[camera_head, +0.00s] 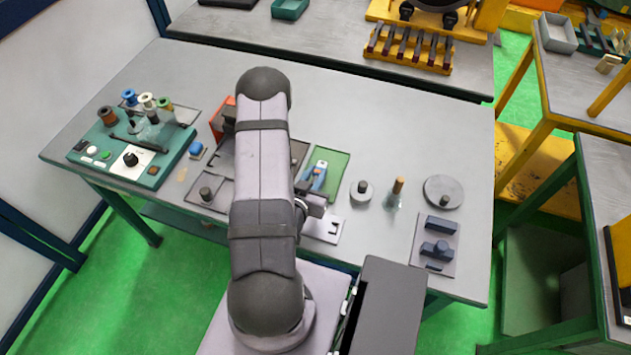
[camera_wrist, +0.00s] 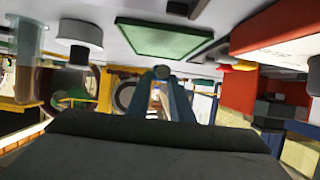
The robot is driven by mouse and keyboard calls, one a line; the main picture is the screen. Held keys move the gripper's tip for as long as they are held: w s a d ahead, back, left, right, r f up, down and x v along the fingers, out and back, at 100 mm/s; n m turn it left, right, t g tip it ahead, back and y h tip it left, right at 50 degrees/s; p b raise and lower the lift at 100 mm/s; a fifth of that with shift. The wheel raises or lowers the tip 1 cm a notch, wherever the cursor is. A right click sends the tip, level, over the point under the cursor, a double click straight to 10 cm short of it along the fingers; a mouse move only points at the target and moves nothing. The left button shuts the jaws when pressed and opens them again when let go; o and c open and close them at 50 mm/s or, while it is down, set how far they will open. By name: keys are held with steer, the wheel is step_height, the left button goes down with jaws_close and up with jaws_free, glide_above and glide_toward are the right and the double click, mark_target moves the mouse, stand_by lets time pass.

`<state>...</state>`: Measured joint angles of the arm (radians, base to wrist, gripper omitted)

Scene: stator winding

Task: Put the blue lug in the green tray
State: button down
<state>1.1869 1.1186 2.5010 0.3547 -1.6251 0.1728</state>
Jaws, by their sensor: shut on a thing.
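The green tray (camera_head: 334,158) lies flat on the bench, right of my arm in the head view. It also shows in the wrist view (camera_wrist: 165,40), at the top, apart from the fingertips in that picture. My gripper (camera_head: 319,168) has its blue fingers over the tray in the head view; its height above it is hard to judge. In the wrist view the fingers (camera_wrist: 162,78) come together on a small, rounded blue-grey piece, which I take as the blue lug (camera_wrist: 162,71). The fingers hide most of it.
Right of the tray stand a grey weight (camera_head: 361,192), a glass bottle with a wooden top (camera_head: 394,195) and a round grey disc (camera_head: 443,191). A teal control box (camera_head: 130,150) with several spools is at left.

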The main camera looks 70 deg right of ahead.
steer(key=shift+f+p, duration=0.3)
steer(key=shift+f, duration=1.45)
steer(key=shift+f, duration=0.15)
steer(key=c, duration=1.6)
jaws_free()
steer(key=shift+a+r, duration=0.1)
steer(key=shift+r, duration=0.15)
steer(key=shift+p+v, duration=0.4)
steer(key=shift+v, duration=1.45)
